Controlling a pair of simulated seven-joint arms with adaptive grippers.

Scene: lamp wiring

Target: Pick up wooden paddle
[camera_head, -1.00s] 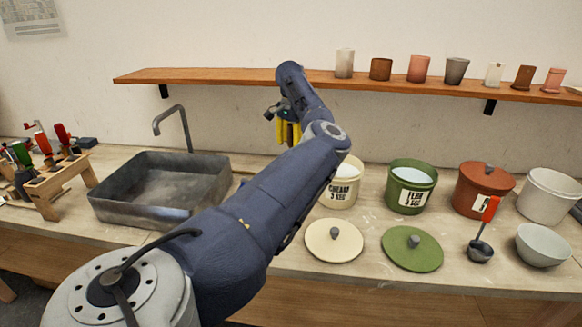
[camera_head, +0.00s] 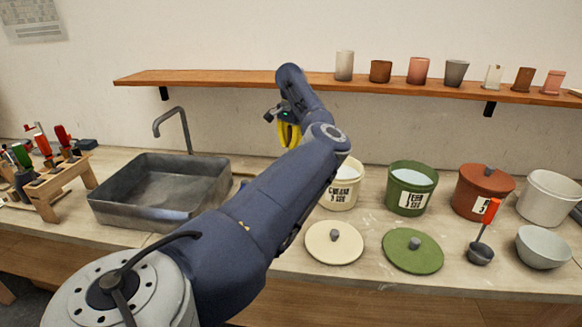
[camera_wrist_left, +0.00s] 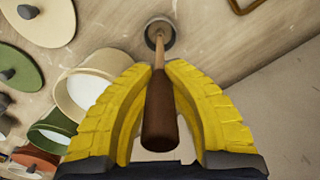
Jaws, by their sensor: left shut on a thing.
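The wooden paddle (camera_wrist_left: 159,105) shows in the left wrist view as a dark brown handle with a lighter, thin shaft. Its far end meets a small round grey, cup-like shape (camera_wrist_left: 160,34); I cannot tell whether that is part of it. My left gripper (camera_wrist_left: 168,75) has its yellow fingers on both sides of the handle and is shut on it. In the head view my left gripper (camera_head: 289,134) is above the back of the bench, between sink and buckets. The paddle is not visible there. My right gripper is not in view.
The metal sink (camera_head: 160,190) is left of the gripper. A cream bucket (camera_head: 343,188), a green bucket (camera_head: 411,190) and a lidded red bucket (camera_head: 483,190) stand to the right. Two lids lie in front. A wooden shelf (camera_head: 230,77) with cups runs behind.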

